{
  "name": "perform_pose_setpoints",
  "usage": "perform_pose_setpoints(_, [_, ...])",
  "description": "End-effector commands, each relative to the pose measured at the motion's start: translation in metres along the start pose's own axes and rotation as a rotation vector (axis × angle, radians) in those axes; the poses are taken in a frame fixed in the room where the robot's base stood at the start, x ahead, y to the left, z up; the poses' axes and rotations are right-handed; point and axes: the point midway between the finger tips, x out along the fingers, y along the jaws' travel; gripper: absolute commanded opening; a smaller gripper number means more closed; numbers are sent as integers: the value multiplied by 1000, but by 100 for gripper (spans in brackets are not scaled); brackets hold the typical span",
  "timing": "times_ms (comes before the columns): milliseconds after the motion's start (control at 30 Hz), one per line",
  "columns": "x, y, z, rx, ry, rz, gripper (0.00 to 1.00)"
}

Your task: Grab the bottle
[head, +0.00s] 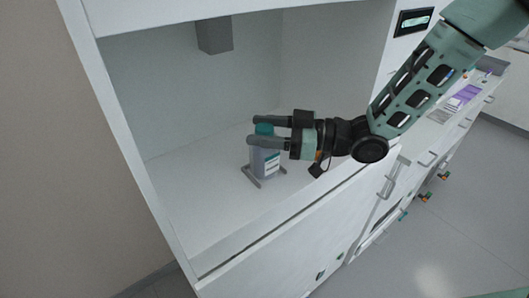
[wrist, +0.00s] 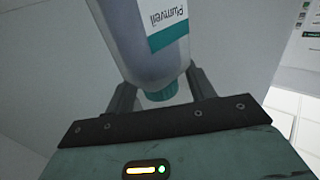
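The bottle (head: 266,162) is grey with a teal cap and a white and teal label. It stands upright on a small grey footed holder (head: 252,178) inside the white cabinet. My gripper (head: 252,130) reaches in from the right, level with the cap, with one finger on each side of it. In the wrist view the bottle (wrist: 150,45) appears cap down, with its cap between my two fingers (wrist: 160,85). Gaps show beside the cap, so my gripper looks open around it, not closed on it. The far finger is partly hidden behind the cap in the head view.
The cabinet floor (head: 205,200) around the bottle is clear. A grey block (head: 214,36) hangs from the cabinet's ceiling. The cabinet's left edge and front lip bound the opening. A counter with purple items (head: 463,97) lies at the right.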

Motion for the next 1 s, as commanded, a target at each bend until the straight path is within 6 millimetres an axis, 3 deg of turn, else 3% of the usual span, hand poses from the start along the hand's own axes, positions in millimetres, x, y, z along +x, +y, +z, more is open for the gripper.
perform_pose_setpoints(33, [0, 0, 0, 0, 0, 0, 39])
perform_pose_setpoints(167, [0, 0, 0, 0, 0, 0, 3])
perform_pose_setpoints(200, [0, 0, 0, 0, 0, 0, 0])
perform_pose_setpoints(633, [0, 0, -10, -4, 2, 0, 0])
perform_pose_setpoints(1000, [0, 0, -65, -8, 2, 0, 0])
